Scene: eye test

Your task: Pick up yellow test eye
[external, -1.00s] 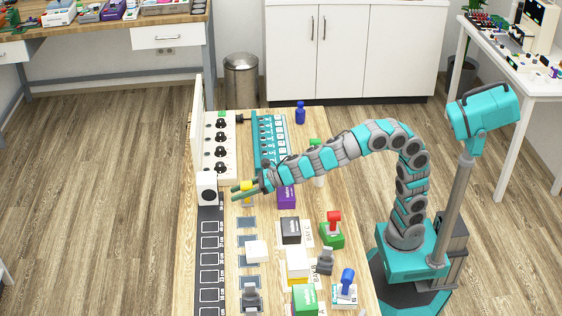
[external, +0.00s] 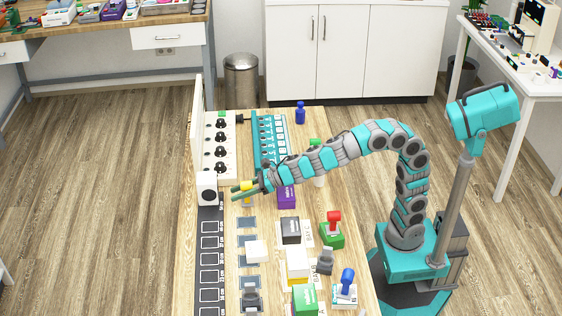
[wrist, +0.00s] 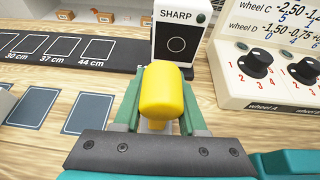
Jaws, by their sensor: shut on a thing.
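The yellow test eye (wrist: 165,90) is a rounded yellow piece between the green fingers of my gripper (wrist: 160,118) in the wrist view. My gripper is shut on it. In the external view the yellow test eye (external: 247,187) shows small at the tip of my gripper (external: 243,190), above the table's left part. Its lower part is mostly hidden by the gripper in the wrist view, and I cannot tell whether it touches the table.
A white box marked SHARP (wrist: 182,33) stands just beyond the gripper, at the end of a black distance strip (wrist: 60,50). A panel with black dials (wrist: 265,70) is to the right. Dark blue-grey pads (external: 248,222) and several stamps and boxes (external: 291,230) lie nearer the camera.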

